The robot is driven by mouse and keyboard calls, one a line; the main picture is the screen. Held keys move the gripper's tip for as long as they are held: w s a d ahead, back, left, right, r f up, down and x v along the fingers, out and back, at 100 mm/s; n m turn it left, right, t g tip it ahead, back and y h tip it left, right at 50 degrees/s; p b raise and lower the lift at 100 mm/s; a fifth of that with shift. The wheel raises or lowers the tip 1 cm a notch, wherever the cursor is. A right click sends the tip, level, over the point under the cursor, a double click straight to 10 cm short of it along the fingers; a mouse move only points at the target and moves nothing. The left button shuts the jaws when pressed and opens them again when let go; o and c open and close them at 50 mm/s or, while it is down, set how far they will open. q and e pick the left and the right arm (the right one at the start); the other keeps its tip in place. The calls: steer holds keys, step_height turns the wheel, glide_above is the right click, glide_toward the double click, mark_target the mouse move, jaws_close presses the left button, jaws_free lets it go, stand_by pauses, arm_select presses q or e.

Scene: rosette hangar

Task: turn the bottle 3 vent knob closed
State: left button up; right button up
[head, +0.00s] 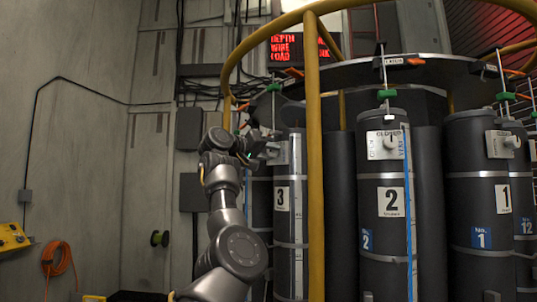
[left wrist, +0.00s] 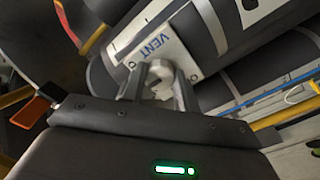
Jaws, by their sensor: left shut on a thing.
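Bottle 3 (head: 289,232) is a dark upright cylinder with a white "3" label, standing left of bottle 2 in the head view. My left gripper (head: 270,148) is at the upper part of bottle 3, in front of its vent plate. In the left wrist view the vent knob (left wrist: 160,82) is pale and rounded, on a white plate (left wrist: 148,48) marked "VENT". The fingers of my left gripper (left wrist: 158,88) are on both sides of the knob and shut on it. The knob's pointer and most of the plate's other markings are hidden. My right gripper is not in view.
A yellow upright post (head: 315,180) stands just right of bottle 3. Bottle 2 (head: 383,265) and bottle 1 (head: 475,215) are farther right, with similar knobs and plates. A dark ring with an orange-tipped lever is above.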

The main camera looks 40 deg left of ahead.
arm_select(q)
steer(key=shift+f, duration=0.2)
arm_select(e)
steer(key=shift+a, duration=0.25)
arm_select(q)
steer(key=o, duration=1)
steer(key=shift+r, duration=0.1)
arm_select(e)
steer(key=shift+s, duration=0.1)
